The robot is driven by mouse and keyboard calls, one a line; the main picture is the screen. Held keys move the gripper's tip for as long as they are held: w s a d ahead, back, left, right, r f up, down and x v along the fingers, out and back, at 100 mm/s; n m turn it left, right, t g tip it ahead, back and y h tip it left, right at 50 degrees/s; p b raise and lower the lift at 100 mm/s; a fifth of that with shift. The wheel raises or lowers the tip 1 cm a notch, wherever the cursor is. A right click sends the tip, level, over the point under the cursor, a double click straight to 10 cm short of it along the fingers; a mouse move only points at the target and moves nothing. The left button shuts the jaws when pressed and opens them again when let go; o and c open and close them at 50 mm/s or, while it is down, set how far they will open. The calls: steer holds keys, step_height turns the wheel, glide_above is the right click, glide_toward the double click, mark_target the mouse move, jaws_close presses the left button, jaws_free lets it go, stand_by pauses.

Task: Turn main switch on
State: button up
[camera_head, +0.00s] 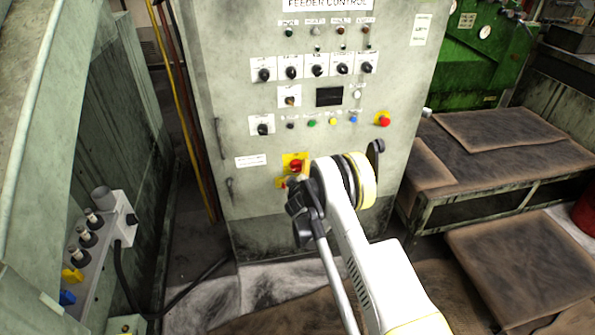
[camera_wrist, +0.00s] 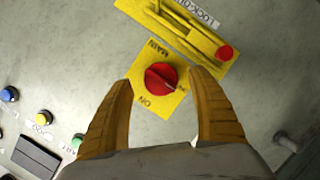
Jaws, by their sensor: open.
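The main switch is a red round knob (camera_wrist: 161,79) on a yellow plate (camera_wrist: 181,103) marked "MAIN" and "ON". A light mark on the knob points toward the plate's right side, away from "ON". In the head view the red knob (camera_head: 296,165) shows low on the grey cabinet, just beyond my wrist. My gripper (camera_wrist: 163,77) is open in the wrist view. Its two yellow-brown fingers stand to the left and right of the knob, with visible gaps. I cannot tell how far the fingertips are from the panel. In the head view my wrist hides the fingers.
The grey feeder control cabinet (camera_head: 215,85) carries several knobs and buttons above the switch. A yellow lock-out bracket (camera_wrist: 178,28) with a red part (camera_wrist: 225,53) sits beside the switch plate. A brown-topped bench (camera_head: 495,135) stands right; a grey connector box (camera_head: 100,240) is at left.

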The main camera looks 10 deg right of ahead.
mark_target(299, 169)
steer(key=shift+b+x, duration=0.3)
steer(key=shift+x, duration=1.15)
steer(key=shift+r, duration=0.1)
steer(key=c, duration=1.2)
steer(key=m+y, duration=0.1)
steer(key=m, duration=0.2)
steer(key=shift+w+d+y, duration=0.1)
steer(key=shift+y, duration=0.2)
steer(key=m+y, duration=0.2)
steer(key=m, duration=0.2)
steer(key=m+y, duration=0.1)
steer(key=m, duration=0.2)
steer(key=shift+y, duration=0.4)
steer(key=shift+m+t+y, duration=0.4)
steer(key=shift+m+y, duration=0.4)
steer(key=shift+m, duration=0.8)
